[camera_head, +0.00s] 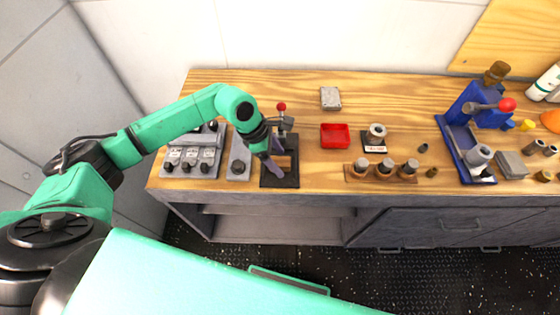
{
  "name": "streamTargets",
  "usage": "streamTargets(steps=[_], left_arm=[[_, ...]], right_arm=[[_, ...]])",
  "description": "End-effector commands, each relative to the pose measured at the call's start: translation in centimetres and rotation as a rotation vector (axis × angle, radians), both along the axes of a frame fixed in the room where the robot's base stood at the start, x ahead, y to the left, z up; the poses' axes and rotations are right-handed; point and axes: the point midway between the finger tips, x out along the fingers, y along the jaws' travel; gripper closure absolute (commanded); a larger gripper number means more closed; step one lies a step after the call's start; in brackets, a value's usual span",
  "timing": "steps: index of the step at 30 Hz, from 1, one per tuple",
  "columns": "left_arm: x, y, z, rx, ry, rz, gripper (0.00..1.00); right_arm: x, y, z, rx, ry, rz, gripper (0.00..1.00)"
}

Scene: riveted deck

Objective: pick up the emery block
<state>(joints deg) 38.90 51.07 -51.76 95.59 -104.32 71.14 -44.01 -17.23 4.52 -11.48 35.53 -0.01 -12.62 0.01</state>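A small grey, speckled block (330,98) lies flat near the back of the wooden bench, behind the red tray. It looks like the emery block, though a darker grey block (511,164) lies at the right of the bench, and I cannot be certain between them. My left gripper (275,157) points down over the black base plate of a red-knobbed fixture, left of and nearer than the speckled block. Its two fingers look apart, with nothing seen between them. It is well clear of both blocks. My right gripper is out of view.
The red tray (335,136) and a round gauge on a stand (376,136) are mid-bench. A wooden rack with several cylinders (381,172) is at the front edge. A blue press (466,132) stands right. Grey switch boxes (192,154) are left. Bench behind the tray is mostly free.

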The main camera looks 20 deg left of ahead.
Motion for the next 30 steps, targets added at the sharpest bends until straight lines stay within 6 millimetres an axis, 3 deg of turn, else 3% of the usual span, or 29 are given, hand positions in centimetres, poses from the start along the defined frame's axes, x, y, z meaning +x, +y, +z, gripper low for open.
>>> streamTargets(steps=[1, 6, 15, 20, 23, 30], left_arm=[[0.0, 0.0, 0.0, 0.0, 0.0, 0.0, 0.39], [0.0, 0.0, 0.0, -0.001, 0.0, 0.0, 1.0], [0.1, 0.0, 0.3, -0.002, -0.001, 0.0, 1.0], [0.2, 0.0, 1.8, -0.003, -0.005, 0.001, 1.0], [0.2, 0.0, 4.0, -0.002, -0.007, 0.0, 1.0], [0.2, -0.1, 13.0, -0.003, -0.01, -0.002, 1.0]], right_arm=[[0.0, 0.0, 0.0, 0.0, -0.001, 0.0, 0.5], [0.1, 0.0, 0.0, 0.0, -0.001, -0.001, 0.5], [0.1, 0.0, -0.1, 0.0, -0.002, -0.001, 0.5], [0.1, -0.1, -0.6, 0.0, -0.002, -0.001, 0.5], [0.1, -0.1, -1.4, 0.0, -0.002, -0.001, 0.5], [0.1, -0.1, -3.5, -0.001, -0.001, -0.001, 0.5]])
